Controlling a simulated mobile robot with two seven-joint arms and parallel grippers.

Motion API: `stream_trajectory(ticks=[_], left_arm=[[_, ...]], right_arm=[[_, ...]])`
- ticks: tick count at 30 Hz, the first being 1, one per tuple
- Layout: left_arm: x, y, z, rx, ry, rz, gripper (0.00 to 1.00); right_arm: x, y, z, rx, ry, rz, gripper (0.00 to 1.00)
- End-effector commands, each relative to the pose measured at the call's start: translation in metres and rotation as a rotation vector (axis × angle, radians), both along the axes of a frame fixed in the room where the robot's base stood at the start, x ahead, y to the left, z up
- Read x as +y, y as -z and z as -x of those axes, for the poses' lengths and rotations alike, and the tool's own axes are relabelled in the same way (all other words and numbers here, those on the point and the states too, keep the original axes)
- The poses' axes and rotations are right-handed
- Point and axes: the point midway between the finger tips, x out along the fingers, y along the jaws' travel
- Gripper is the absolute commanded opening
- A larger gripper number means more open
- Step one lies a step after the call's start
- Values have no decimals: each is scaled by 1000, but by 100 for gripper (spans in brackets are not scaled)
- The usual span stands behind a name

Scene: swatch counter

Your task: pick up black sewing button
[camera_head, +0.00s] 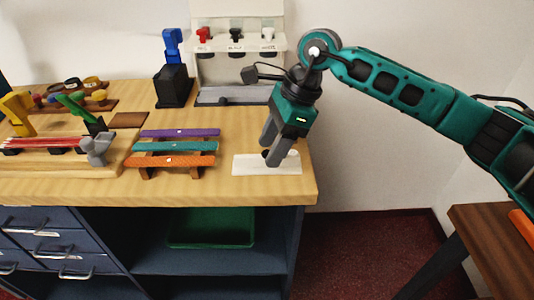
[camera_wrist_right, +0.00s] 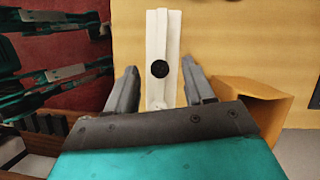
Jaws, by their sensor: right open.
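The black sewing button (camera_wrist_right: 160,69) is a small dark disc. It lies on a white strip-shaped tray (camera_wrist_right: 154,22), between and just beyond my right gripper's fingers in the right wrist view. In the head view the white tray (camera_head: 268,170) lies near the counter's front right, and a dark bit of the button (camera_head: 266,153) shows by the fingers. My right gripper (camera_head: 271,160) points down over the tray with its fingers apart and nothing between them that I can see gripped. My left gripper is not in view.
Left of the tray stands a rack with purple, teal (camera_head: 180,147) and orange strips. Behind are a blue clamp on a black block (camera_head: 173,87) and a pale display case (camera_head: 237,50). The counter's right edge is close to the tray.

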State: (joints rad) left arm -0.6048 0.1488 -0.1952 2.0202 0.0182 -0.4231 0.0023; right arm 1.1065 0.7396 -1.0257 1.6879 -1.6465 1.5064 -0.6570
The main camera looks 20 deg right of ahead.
Motion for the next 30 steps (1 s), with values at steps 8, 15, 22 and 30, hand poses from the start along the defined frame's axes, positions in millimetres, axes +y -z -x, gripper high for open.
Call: stream_trajectory(ticks=[8,15,22,30], left_arm=[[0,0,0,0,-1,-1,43],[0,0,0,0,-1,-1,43],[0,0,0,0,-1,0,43],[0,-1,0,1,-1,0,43]], right_arm=[[0,0,0,0,0,0,38],[0,0,0,0,0,0,15],[0,0,0,0,0,0,0],[0,-1,0,0,0,0,0]])
